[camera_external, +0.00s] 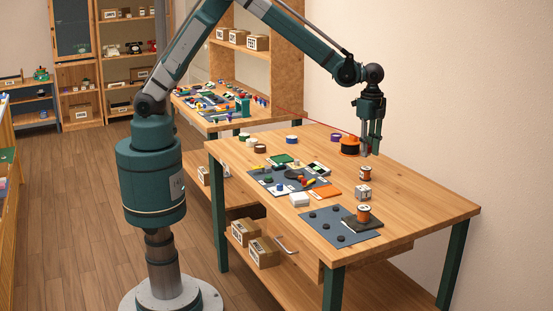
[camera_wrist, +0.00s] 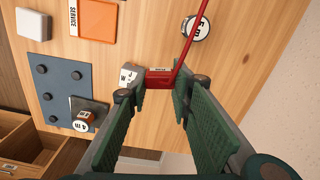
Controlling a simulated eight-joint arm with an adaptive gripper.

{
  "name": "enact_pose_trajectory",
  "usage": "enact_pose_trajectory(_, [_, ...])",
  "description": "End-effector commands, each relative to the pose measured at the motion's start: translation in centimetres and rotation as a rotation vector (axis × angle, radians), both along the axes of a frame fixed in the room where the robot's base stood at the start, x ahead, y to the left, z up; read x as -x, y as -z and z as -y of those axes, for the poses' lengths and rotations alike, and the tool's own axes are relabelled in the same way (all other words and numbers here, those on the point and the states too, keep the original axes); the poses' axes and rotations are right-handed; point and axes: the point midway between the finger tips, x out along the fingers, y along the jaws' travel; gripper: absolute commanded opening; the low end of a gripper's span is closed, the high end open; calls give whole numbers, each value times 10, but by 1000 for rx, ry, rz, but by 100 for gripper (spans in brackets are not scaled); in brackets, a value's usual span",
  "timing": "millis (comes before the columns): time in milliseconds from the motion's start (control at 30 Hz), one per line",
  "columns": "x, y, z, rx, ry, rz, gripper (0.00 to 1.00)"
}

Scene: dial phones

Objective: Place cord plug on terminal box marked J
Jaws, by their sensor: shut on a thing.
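My gripper (camera_external: 370,152) is above the right back part of the table. In the wrist view my gripper (camera_wrist: 158,88) is shut on a small red cord plug (camera_wrist: 159,78) with a pale label, held at the fingertips. A red cord (camera_wrist: 190,45) runs up from the plug. The plug is hidden by the fingers in the external view. A small pale box with dark print (camera_wrist: 131,73) is just left of the plug; it looks like the pale cube (camera_external: 363,192) on the table. I cannot read a J on either, and no terminal box is clearly identifiable.
A labelled spool (camera_wrist: 196,27) stands near the cord. Another spool (camera_external: 363,214) sits on a dark pad beside a grey mat with black knobs (camera_external: 325,222). A white block (camera_external: 299,200), an orange card (camera_external: 326,191) and an orange-black reel (camera_external: 350,146) are on the table.

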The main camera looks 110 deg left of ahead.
Motion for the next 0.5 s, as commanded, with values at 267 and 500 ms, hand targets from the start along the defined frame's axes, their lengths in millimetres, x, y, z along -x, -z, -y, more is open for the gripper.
enact_pose_trajectory(267, [-6,-5,69,0,141,0,11])
enact_pose_trajectory(500, [-6,-6,91,0,189,0,11])
